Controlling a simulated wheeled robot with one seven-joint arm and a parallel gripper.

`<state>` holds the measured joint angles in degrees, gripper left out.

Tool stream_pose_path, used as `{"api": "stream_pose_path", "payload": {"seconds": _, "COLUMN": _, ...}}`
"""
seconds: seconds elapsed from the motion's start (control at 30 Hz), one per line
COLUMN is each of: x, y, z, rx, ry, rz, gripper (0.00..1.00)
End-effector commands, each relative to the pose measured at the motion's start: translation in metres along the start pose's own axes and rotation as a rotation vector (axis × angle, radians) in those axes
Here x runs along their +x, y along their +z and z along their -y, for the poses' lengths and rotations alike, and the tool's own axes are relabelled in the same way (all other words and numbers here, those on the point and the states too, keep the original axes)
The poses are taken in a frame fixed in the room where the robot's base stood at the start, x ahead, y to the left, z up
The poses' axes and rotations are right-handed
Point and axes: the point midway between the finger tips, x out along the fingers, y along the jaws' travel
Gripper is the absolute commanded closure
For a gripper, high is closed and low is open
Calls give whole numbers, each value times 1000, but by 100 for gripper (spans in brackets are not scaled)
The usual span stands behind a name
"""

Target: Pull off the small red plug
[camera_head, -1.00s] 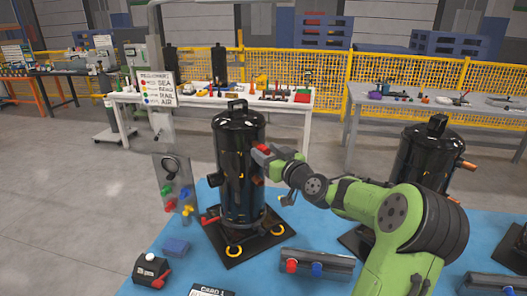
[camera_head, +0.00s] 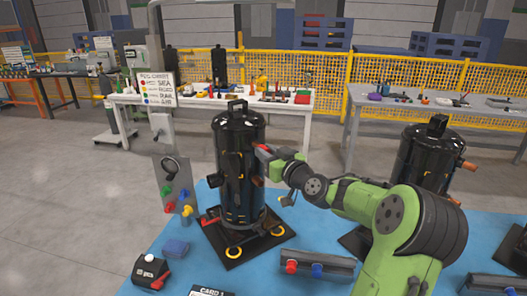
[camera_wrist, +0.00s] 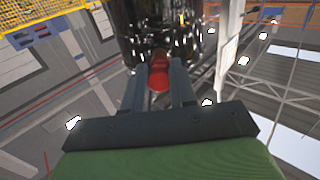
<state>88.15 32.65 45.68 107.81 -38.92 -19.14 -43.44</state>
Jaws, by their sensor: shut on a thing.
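The small red plug (camera_wrist: 158,76) sits between the two fingers of my gripper (camera_wrist: 158,90) in the wrist view, with the dark compressor just beyond it. In the head view my gripper (camera_head: 267,153) is at the upper right side of the black compressor (camera_head: 238,165), and a bit of red shows at its tip. The gripper is shut on the plug. I cannot tell whether the plug still touches the compressor's port. The compressor stands upright on a dark base plate with yellow rings.
A second black compressor (camera_head: 425,150) stands to the right, behind my arm. A rack with red and blue plugs (camera_head: 318,264) lies in front. A grey panel (camera_head: 172,185) with coloured pieces stands on the left.

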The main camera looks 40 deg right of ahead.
Motion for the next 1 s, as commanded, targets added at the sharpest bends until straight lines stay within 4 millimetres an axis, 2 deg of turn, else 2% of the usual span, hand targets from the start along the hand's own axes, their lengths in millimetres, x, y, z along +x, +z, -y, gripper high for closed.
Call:
{"api": "stream_pose_path", "payload": {"seconds": 0.23, "x": -1, "y": 0, "z": 0, "rx": 0, "ry": 0, "rz": 0, "gripper": 100}}
{"api": "stream_pose_path", "payload": {"seconds": 1.0, "x": -32, "y": 0, "z": 0, "rx": -1, "ry": 1, "rz": 0, "gripper": 100}}
